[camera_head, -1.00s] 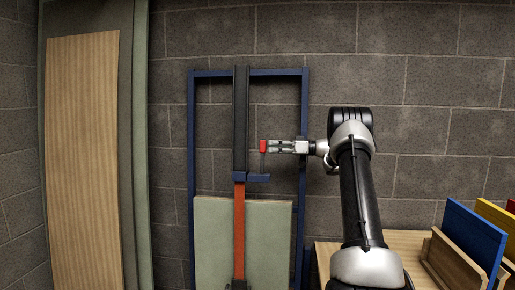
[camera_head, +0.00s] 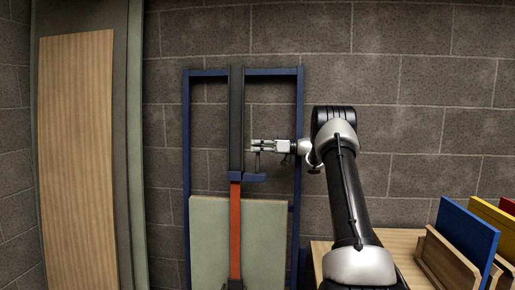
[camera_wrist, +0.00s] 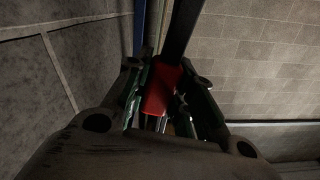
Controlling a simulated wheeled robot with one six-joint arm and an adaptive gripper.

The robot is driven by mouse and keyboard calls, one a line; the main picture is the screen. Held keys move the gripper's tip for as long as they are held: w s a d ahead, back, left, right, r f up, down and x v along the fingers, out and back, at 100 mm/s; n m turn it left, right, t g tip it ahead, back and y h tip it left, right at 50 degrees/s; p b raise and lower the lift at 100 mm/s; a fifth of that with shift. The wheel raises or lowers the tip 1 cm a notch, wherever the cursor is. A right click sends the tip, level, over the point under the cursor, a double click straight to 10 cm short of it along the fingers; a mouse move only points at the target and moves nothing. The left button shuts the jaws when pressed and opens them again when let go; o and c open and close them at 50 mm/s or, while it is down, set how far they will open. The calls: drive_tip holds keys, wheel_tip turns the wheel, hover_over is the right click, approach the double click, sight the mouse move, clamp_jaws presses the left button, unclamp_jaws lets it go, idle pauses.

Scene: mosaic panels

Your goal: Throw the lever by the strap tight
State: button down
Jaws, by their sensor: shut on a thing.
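The lever is a thin dark stem (camera_head: 257,163) standing up from a blue bracket (camera_head: 254,177) beside the strap. Its red handle (camera_wrist: 161,92) lies between my fingers in the wrist view; the head view hides it behind them. My gripper (camera_head: 256,146) points left, level, at the top of the stem, and is shut on the red handle. The strap is orange (camera_head: 235,230) below the bracket, over a pale green panel (camera_head: 265,235). A dark upright (camera_head: 237,115) runs above the bracket.
A blue frame (camera_head: 299,110) stands around the panel against a grey block wall (camera_head: 410,60). At the left lean tall boards (camera_head: 78,160). At the lower right, a wooden table (camera_head: 400,241) bears a rack with blue (camera_head: 466,240), yellow and red panels.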

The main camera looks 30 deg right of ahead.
drive_tip(key=shift+s, duration=0.1)
drive_tip(key=shift+s+a+r+n, duration=0.2)
drive_tip(key=shift+s+a+n, duration=0.4)
drive_tip(key=shift+n, duration=0.4)
drive_tip(key=s+a+f+n, duration=0.3)
drive_tip(key=s+n, duration=0.4)
drive_tip(key=n, duration=0.3)
drive_tip(key=shift+a, duration=0.65)
drive_tip(key=shift+f, duration=0.15)
drive_tip(key=c, duration=1.2)
unclamp_jaws()
